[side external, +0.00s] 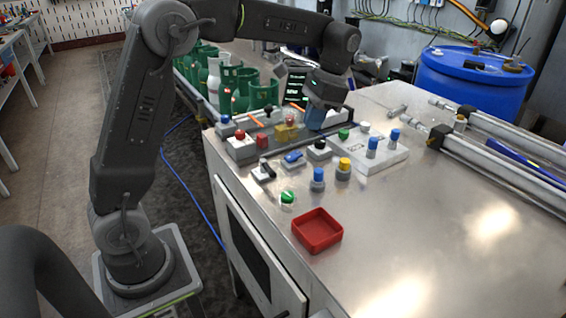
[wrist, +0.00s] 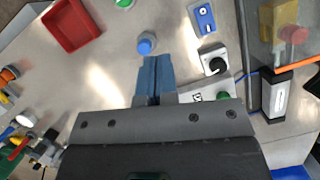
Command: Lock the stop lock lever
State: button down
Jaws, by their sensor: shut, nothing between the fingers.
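No label I can read says which control is the stop lock lever. A small blue lever on a pale plate (side external: 293,157) sits mid-table and also shows in the wrist view (wrist: 204,18). A dark-handled lever on a pale base (side external: 264,171) lies to its left. A yellow block with a red top (side external: 287,132) stands behind them; it is at the upper right of the wrist view (wrist: 283,22). My gripper (side external: 316,118) is over the panel behind the black knob (side external: 319,150). Its blue fingers (wrist: 154,62) are together and empty, apart from the blue lever.
A red tray (side external: 317,231) lies at the front. A blue button (side external: 317,178), a yellow button (side external: 344,165) and a green knob (side external: 287,197) stand between. A pale plate with several buttons (side external: 390,157) is to the right. The right front tabletop is clear.

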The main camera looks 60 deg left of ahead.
aim_at(268, 171)
jog(key=x, duration=0.9)
jog(key=shift+s+f, duration=0.15)
jog(key=s, duration=0.2)
jog(key=a+f, duration=0.1)
jog(key=shift+s+f, duration=0.1)
jog(key=shift+s, duration=0.3)
jog(key=shift+s+a+f, duration=0.1)
jog(key=shift+s, duration=0.45)
